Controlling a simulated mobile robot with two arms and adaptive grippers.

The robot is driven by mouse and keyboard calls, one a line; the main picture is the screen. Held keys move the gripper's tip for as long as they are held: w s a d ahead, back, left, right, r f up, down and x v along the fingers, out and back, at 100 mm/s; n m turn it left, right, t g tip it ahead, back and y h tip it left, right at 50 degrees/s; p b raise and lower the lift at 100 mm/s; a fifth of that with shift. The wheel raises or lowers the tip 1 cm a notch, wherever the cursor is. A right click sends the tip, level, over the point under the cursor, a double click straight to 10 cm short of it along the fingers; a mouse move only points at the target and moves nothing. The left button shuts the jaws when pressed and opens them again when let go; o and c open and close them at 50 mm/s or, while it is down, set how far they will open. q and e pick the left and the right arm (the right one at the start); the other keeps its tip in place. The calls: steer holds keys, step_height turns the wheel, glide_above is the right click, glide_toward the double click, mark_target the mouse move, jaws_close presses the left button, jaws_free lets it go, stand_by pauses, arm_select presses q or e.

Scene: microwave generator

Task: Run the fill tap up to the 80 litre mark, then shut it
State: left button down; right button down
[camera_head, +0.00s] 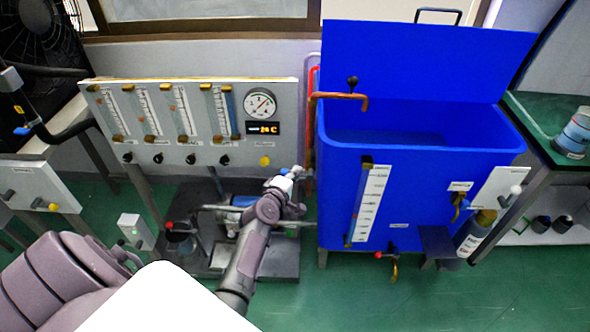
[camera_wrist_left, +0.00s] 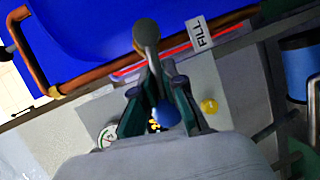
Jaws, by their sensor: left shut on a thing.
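The blue tank (camera_head: 400,195) stands at centre right with its lid raised. A sight tube (camera_head: 358,205) and a white litre scale (camera_head: 373,205) are on its front; the marks and the level are too small to read. A copper spout (camera_head: 340,96) bends over its rim. My left gripper (camera_head: 295,174) reaches the pipes left of the tank. In the left wrist view its fingers (camera_wrist_left: 158,72) are shut on the stem of a round-ended tap lever (camera_wrist_left: 146,35), beside a FILL label (camera_wrist_left: 200,32). The grip hides part of the lever. My right gripper is not in view.
A panel of flow tubes (camera_head: 185,115) with a round gauge (camera_head: 260,103) stands left of the tank. A drain valve (camera_head: 394,260) with a red handle sticks out low on the tank front. Green floor (camera_head: 320,300) lies open in front.

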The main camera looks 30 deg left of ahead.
arm_select(q)
steer(key=shift+a+r+m+g+y+p, duration=0.2)
steer(key=shift+r+p, duration=0.15)
steer(key=shift+p, duration=0.2)
steer(key=shift+a+r+m+g+y+p, duration=0.1)
steer(key=shift+r+m+p, duration=0.1)
steer(key=shift+r+p, duration=0.25)
steer(key=shift+f+p, duration=0.2)
steer(key=shift+p, duration=0.35)
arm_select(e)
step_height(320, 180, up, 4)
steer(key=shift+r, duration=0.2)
arm_select(q)
steer(key=c, duration=1.2)
jaws_free()
steer(key=shift+s+a+f, duration=0.1)
steer(key=shift+a, duration=0.05)
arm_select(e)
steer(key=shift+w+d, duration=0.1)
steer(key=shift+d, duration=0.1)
